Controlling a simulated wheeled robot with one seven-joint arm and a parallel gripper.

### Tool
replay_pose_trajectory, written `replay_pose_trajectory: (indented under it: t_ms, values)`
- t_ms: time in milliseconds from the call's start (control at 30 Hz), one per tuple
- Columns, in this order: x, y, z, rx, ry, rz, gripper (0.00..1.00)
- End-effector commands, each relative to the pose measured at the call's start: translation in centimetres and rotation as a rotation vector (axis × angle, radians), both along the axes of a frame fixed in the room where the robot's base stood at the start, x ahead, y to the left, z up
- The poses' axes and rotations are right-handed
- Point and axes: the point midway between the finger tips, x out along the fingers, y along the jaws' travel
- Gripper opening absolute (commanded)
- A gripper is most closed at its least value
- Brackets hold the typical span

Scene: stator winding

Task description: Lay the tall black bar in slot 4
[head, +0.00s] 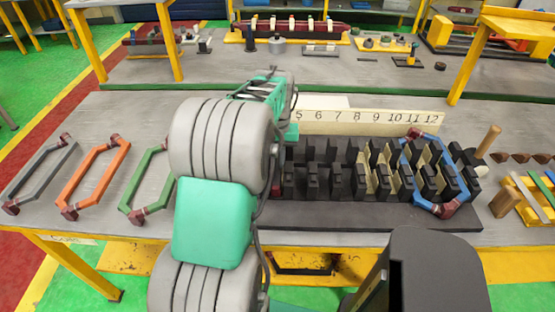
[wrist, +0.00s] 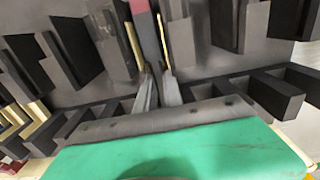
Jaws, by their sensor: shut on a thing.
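In the wrist view my gripper (wrist: 157,88) is shut on a narrow dark bar (wrist: 148,38), which I take to be the tall black bar. The bar runs away from the fingers, with a reddish patch at its far end. Thin cream strips stand close on both sides of it, between black slot blocks (wrist: 70,50). I cannot tell how deep the bar sits or whether it touches the slot floor. In the head view my arm hides the gripper, the bar and slot 4; the slotted stator block (head: 390,222) shows from about slot 5 rightward.
A number board (head: 365,118) stands behind the block. A blue coil (head: 408,165) spans slots at the right. Grey (head: 40,172), orange (head: 92,175) and green (head: 150,180) coils lie at the left. A wooden peg (head: 488,141) stands at the right end.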

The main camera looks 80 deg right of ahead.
Motion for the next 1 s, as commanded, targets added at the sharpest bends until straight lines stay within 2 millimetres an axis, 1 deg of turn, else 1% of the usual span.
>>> replay_pose_trajectory:
  t_ms: [200, 233, 533, 1000]
  values:
    - [0.0, -0.01, 0.0, 0.0, 0.0, 0.0, 0.0]
    - [0.0, -0.01, 0.0, 0.0, 0.0, 0.0, 0.13]
    - [0.0, 0.01, -0.03, 0.0, 0.0, 0.0, 0.37]
    - [0.0, 0.03, -0.06, 0.001, 0.0, 0.0, 0.37]
